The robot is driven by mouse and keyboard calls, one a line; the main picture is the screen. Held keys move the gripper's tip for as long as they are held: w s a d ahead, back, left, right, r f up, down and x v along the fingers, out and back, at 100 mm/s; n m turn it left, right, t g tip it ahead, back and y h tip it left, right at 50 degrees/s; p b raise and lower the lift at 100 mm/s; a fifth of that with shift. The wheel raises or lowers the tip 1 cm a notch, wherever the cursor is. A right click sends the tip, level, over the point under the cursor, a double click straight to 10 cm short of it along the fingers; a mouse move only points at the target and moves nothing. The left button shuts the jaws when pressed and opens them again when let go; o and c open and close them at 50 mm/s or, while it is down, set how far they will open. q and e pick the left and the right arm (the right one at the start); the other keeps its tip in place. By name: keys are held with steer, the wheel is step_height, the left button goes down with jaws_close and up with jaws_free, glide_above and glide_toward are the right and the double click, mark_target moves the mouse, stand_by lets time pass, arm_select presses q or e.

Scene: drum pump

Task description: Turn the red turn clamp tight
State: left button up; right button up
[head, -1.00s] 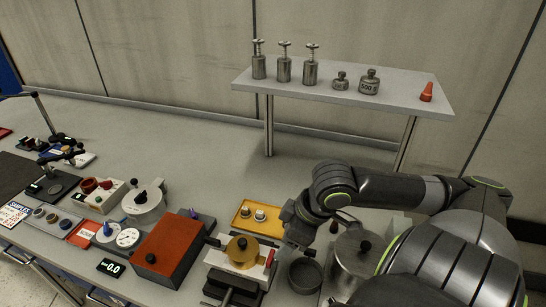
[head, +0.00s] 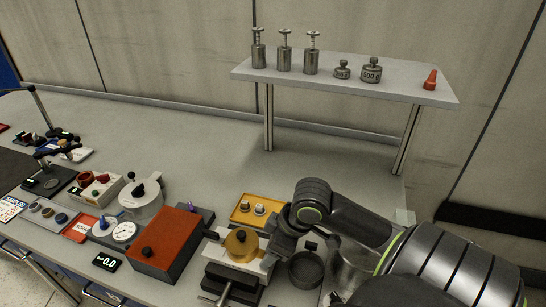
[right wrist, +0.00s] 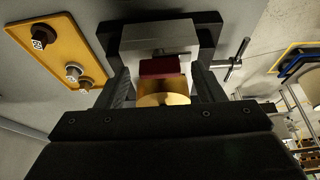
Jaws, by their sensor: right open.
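The brass disc (head: 240,243) with a dark knob sits on the pump body on a black base. My right gripper (right wrist: 161,80) is open, with one finger on each side of the red clamp and visible gaps between. In the head view the right gripper (head: 278,243) is at the right side of the pump body. My left gripper is not in view.
A yellow tray (head: 240,217) with small knobs lies behind the pump. An orange-red box (head: 165,247) stands to its left, a dark round cup (head: 305,268) to its right. A raised shelf (head: 410,92) with metal weights and a red cone stands at the back.

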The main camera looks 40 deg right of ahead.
steer(key=shift+c, duration=0.4)
steer(key=c, duration=0.9)
